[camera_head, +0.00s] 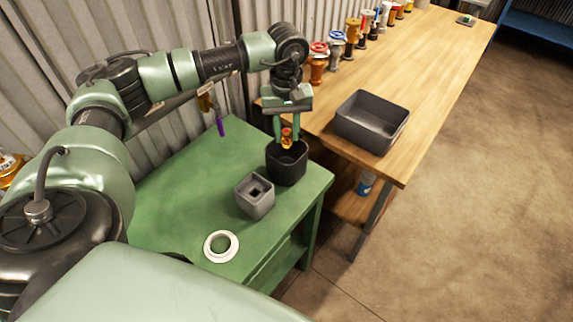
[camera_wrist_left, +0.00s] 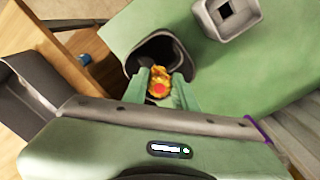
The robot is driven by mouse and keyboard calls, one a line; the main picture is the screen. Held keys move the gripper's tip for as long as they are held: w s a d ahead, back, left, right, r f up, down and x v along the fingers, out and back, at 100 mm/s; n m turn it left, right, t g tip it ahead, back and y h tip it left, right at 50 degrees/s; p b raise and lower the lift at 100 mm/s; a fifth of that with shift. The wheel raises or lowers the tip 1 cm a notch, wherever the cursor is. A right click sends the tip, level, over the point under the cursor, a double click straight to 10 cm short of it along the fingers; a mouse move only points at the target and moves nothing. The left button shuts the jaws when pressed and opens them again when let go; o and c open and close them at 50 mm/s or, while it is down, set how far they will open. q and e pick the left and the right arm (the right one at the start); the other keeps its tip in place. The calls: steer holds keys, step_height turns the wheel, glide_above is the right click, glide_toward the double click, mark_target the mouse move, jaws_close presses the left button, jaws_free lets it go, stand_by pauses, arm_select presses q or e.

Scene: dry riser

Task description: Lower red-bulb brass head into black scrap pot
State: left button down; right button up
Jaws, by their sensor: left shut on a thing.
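The brass head with a red bulb (camera_head: 286,137) is between the fingers of my left gripper (camera_head: 286,138), which is shut on it. The brass head also shows in the left wrist view (camera_wrist_left: 159,84). The black scrap pot (camera_head: 287,167) stands on the green table, directly below the gripper. In the left wrist view, the pot's dark opening (camera_wrist_left: 165,50) lies just beyond the brass head. The fingertips are at about the pot's rim; I cannot tell how far the head is inside. My right gripper is not in view.
A grey square block with a hole (camera_head: 254,196) and a white ring (camera_head: 221,246) are on the green table (camera_head: 180,205). A purple-tipped item (camera_head: 220,125) is near the wall.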

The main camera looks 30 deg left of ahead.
mark_target(287, 141)
arm_select(q)
steer(key=shift+f+b, duration=1)
steer(key=shift+f, duration=0.4)
steer(key=shift+f+b, duration=1)
steer(key=shift+f, duration=0.35)
steer(key=shift+f, duration=0.2)
steer(key=shift+r, duration=0.1)
steer(key=c, duration=1)
jaws_free()
steer(key=shift+c, duration=0.2)
